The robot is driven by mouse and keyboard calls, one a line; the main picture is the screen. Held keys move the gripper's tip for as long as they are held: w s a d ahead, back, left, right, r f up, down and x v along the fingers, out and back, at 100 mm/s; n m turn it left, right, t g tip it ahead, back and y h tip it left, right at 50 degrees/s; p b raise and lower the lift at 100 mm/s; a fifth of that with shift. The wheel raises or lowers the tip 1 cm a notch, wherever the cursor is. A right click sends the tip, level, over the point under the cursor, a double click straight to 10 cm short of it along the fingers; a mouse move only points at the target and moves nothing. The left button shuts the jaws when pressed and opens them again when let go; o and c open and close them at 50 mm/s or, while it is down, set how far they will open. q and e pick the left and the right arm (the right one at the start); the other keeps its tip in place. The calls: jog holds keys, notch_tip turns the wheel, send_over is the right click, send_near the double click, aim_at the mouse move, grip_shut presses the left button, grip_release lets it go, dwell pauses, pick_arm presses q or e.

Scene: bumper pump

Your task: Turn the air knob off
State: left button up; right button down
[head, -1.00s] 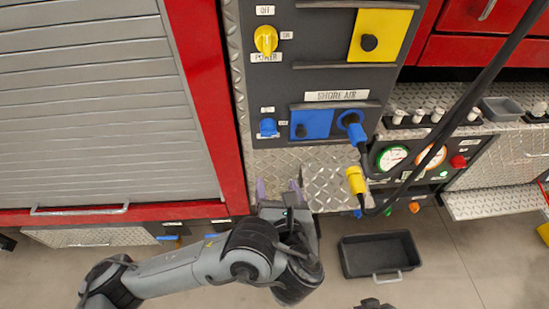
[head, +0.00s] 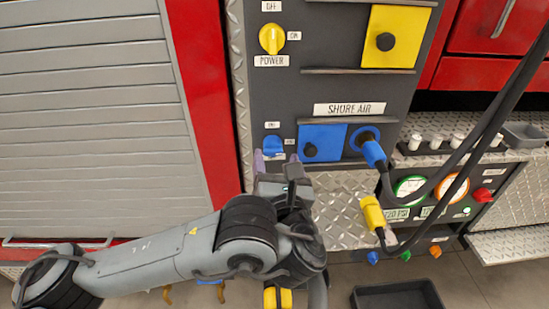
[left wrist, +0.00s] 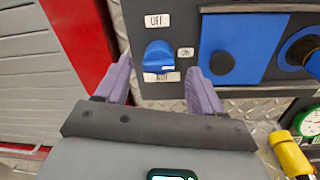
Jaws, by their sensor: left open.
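The blue air knob (head: 273,146) is on the dark panel, left of the blue shore air cover. It also shows in the left wrist view (left wrist: 159,57), with an OFF label above it, an ON label to its right and a partly hidden AIR label below. My left gripper (head: 276,162) is open just below the knob in the head view. In the left wrist view its two purple fingers (left wrist: 159,88) stand apart, one to each side below the knob, and hold nothing. I see no contact with the knob. My right gripper is not identifiable in view.
A yellow power knob (head: 272,39) sits above on the same panel. The blue cover (head: 322,143) and a blue plug (head: 373,150) with a black cable are right of the air knob. A yellow connector (head: 373,213) hangs lower right. A dark tray (head: 398,296) is on the floor.

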aim_at(275, 153)
pick_arm(q)
jog(key=shift+w+a+b, duration=0.15)
jog(key=shift+w+b, duration=0.25)
jog(key=shift+w, duration=0.6)
jog(key=shift+w+a+b, duration=0.1)
jog(key=shift+w+b, duration=0.25)
jog(key=shift+w, duration=0.6)
jog(key=c, duration=1)
